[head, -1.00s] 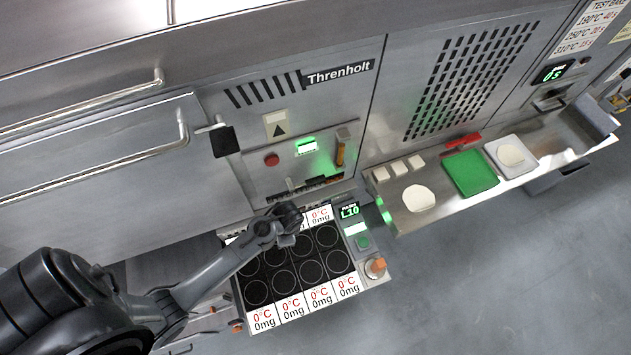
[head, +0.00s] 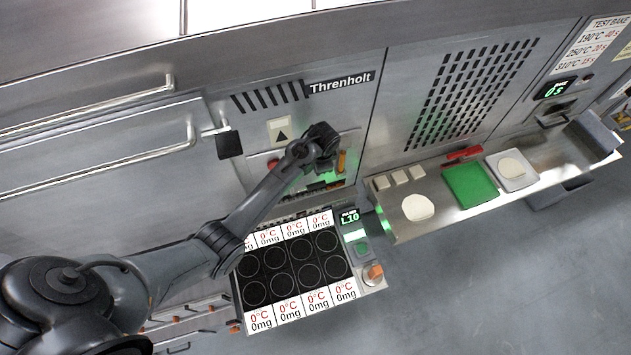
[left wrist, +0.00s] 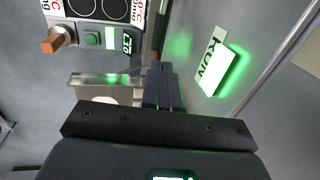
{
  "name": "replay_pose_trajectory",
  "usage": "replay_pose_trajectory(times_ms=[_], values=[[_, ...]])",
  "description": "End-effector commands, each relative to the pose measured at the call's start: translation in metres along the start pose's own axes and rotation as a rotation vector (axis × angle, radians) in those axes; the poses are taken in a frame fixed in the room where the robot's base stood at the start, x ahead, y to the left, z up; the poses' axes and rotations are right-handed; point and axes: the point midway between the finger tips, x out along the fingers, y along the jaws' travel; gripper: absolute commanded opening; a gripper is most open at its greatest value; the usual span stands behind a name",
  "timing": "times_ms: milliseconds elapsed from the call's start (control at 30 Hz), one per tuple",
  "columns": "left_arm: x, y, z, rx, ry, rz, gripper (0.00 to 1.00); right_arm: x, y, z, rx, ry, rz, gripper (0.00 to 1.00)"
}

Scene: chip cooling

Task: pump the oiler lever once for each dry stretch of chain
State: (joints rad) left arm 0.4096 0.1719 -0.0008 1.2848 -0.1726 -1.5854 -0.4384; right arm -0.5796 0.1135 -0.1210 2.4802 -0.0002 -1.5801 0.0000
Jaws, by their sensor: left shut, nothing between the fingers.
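My left gripper (head: 326,165) is at the control panel under the Threnholt label, in front of the green-lit display. In the left wrist view its two dark fingers (left wrist: 162,86) are together with nothing between them. An upright orange-brown lever (head: 341,161) stands at the panel's right side, close beside the gripper; I cannot tell whether they touch. A dark slot with a row of small parts (head: 312,190) runs along the panel's bottom; I cannot make out dry chain there. The lit RUN sign (left wrist: 215,67) shows in the left wrist view. My right gripper is not in view.
A hot-plate unit (head: 298,270) with several black circles, reading 0°C and 0mg, stands below the panel. An orange-handled knob (head: 373,273) is at its right. A shelf (head: 455,211) at right holds a green mat (head: 470,186). A black-ended handle (head: 229,144) juts out left.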

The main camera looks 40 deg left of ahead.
Motion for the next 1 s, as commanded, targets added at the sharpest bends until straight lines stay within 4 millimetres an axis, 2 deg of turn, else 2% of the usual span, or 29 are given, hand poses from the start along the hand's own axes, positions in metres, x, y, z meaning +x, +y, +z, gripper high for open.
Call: replay_pose_trajectory(times_ms=[367,467,667,700,1000], values=[[0.009,0.001,0.001,0.000,-0.003,0.002,0.00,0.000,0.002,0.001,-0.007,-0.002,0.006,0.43],[0.020,0.001,0.001,0.001,-0.004,0.002,0.00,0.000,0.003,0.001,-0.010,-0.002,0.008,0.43],[0.057,0.001,0.002,0.001,-0.005,0.002,0.00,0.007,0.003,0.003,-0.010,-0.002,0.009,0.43],[0.066,0.002,0.001,0.000,-0.002,0.000,0.00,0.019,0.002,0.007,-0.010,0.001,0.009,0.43],[0.104,0.002,0.000,0.000,0.000,-0.001,0.00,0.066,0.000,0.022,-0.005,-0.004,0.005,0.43]])
